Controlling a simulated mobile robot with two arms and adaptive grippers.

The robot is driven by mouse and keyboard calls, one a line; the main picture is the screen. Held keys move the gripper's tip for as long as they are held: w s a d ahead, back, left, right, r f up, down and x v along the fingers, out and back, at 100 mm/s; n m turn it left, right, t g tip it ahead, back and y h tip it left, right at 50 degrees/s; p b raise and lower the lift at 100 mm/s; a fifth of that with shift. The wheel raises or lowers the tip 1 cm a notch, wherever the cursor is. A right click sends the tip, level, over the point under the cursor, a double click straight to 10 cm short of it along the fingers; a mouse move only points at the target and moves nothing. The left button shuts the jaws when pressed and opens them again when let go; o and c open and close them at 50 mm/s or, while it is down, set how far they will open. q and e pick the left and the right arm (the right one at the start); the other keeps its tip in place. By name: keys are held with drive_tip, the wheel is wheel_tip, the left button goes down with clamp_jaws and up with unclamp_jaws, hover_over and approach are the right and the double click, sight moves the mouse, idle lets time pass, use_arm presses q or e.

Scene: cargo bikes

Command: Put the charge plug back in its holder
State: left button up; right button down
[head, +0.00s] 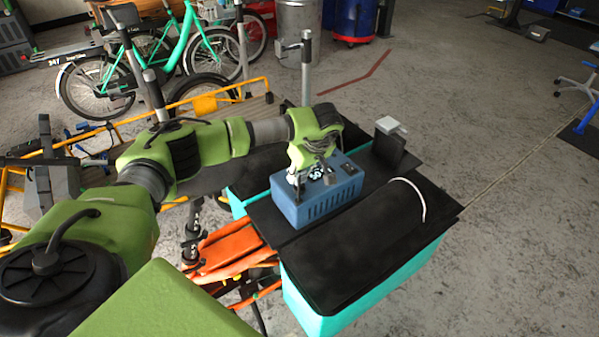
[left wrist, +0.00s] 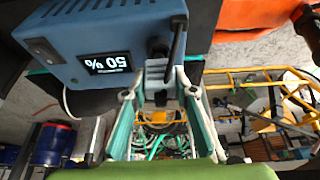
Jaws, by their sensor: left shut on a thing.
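The blue charger box (head: 318,200) stands on a black board on the cargo bike. Its "50 %" display faces the left wrist camera (left wrist: 85,52). The plug is right beside the charger's end, near a dark round fitting (left wrist: 158,47). I cannot tell whether that fitting is the holder, or whether the plug touches it. My right gripper is not in view.
A black upright plate with a pale top (head: 391,125) stands behind the charger. A white cable (head: 421,197) arcs over the black cover (head: 365,235). An orange frame (head: 235,245) lies below left, and yellow rails (head: 120,120) run behind my arm. Open floor is at right.

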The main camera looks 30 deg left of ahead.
use_arm(q)
drive_tip(key=shift+f+b, duration=0.55)
drive_tip(key=shift+f, duration=0.25)
drive_tip(key=o, duration=1.2)
drive_tip(key=v, duration=1.2)
